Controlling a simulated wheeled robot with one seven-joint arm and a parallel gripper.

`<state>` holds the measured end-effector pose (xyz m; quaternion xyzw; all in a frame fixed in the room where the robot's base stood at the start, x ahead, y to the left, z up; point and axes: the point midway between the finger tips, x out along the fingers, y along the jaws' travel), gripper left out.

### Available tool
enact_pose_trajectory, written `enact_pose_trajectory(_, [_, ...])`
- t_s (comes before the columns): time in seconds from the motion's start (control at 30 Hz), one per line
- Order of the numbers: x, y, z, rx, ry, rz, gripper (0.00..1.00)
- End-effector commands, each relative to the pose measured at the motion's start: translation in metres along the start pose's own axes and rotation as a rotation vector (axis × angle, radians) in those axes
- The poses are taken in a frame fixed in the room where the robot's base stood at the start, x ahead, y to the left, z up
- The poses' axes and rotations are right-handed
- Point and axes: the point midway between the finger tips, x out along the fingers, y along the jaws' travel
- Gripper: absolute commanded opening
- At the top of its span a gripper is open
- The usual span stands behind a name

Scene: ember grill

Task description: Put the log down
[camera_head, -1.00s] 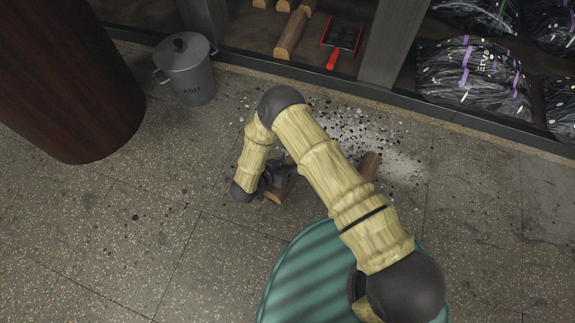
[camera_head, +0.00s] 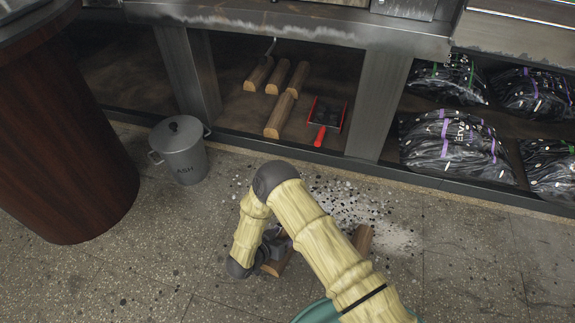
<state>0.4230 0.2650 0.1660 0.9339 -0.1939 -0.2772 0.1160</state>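My gripper (camera_head: 274,243) is dark grey and points down toward the floor, left of centre and partly hidden by my arm. A piece of brown split log (camera_head: 276,267) is right at its fingers and seems to touch them. The fingers are too dark and covered to show whether they close on it. Another stretch of brown wood (camera_head: 363,239) shows on the right side of my arm. My arm hides the space between, so I cannot tell whether both are one log. I cannot tell whether the log at my gripper touches the floor.
Several logs (camera_head: 279,117) and a red-edged dustpan (camera_head: 327,115) lie on the low shelf behind. A grey ash bin (camera_head: 181,153) stands at left beside a dark wooden round column (camera_head: 75,150). Black bags (camera_head: 455,147) fill the right shelf. Ash and dark bits litter the floor.

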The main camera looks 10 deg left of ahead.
Motion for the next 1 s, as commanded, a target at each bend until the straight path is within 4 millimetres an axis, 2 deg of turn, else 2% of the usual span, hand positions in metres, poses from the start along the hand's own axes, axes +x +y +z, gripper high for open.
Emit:
enact_pose_trajectory(0.03, [0.005,0.006,-0.021,0.000,0.011,-0.006,0.14])
enact_pose_trajectory(0.27, [0.043,0.041,-0.106,-0.055,0.048,-0.098,0.14])
enact_pose_trajectory(0.5, [0.080,0.105,-0.194,-0.123,0.093,-0.211,0.14])
enact_pose_trajectory(0.6, [0.090,0.137,-0.223,-0.150,0.109,-0.256,0.14])
enact_pose_trajectory(0.8, [0.101,0.206,-0.269,-0.194,0.137,-0.331,0.14])
enact_pose_trajectory(1.0, [0.099,0.266,-0.293,-0.224,0.158,-0.389,0.14])
